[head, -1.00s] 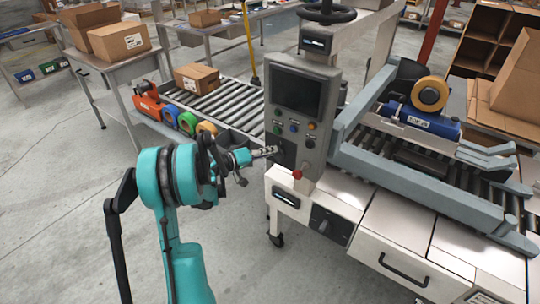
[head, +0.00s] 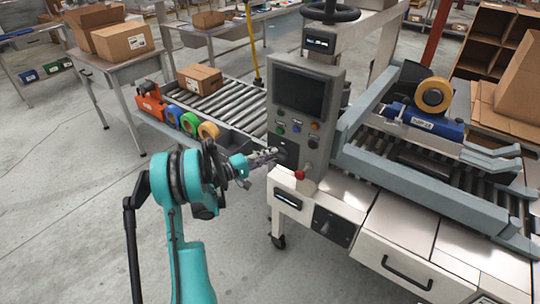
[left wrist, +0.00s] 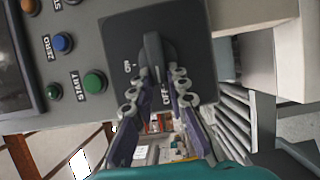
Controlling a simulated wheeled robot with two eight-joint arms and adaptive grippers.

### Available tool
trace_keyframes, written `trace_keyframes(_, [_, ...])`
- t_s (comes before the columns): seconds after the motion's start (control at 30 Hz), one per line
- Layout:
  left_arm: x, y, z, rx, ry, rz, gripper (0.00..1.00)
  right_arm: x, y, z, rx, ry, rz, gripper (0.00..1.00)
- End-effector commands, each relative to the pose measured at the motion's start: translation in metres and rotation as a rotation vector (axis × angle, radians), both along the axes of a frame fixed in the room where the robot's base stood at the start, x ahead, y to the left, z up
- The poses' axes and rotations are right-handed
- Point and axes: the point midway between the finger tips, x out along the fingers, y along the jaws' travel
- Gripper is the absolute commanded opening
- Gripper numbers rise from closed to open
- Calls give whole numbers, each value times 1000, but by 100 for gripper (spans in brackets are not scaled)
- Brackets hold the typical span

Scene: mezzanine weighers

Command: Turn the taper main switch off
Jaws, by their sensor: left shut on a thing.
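A black rotary switch knob (left wrist: 152,50) stands on a dark square plate with ON and OFF marks in the left wrist view. The knob's bar lies nearly upright in that picture, its lower end toward OFF. The plate (head: 287,151) is low on the grey control panel in the head view. My left gripper (head: 273,157) is at this plate; its fingers (left wrist: 162,82) are shut on the knob's lower end, which they partly hide. My right gripper is in neither view.
The panel (head: 301,110) has a dark screen and coloured buttons, with a red knob (head: 300,175) below. Another black rotary switch (head: 333,226) is on the white cabinet front. A roller conveyor (head: 225,100) with a carton runs behind my left arm.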

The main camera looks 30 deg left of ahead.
Motion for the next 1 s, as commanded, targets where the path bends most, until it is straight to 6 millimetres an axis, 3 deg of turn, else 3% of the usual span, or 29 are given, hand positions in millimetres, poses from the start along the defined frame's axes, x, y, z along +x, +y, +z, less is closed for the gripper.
trace_keyframes(0.43, [0,0,-1,-10,2,1,0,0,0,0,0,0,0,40])
trace_keyframes(0.47, [0,0,-1,-10,2,1,18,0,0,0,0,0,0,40])
trace_keyframes(0.53, [0,0,-1,-10,2,1,36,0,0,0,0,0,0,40])
trace_keyframes(0.87, [-1,1,-1,-9,1,1,36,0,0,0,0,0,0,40])
trace_keyframes(1.0, [-14,8,-1,-9,1,4,36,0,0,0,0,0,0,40])
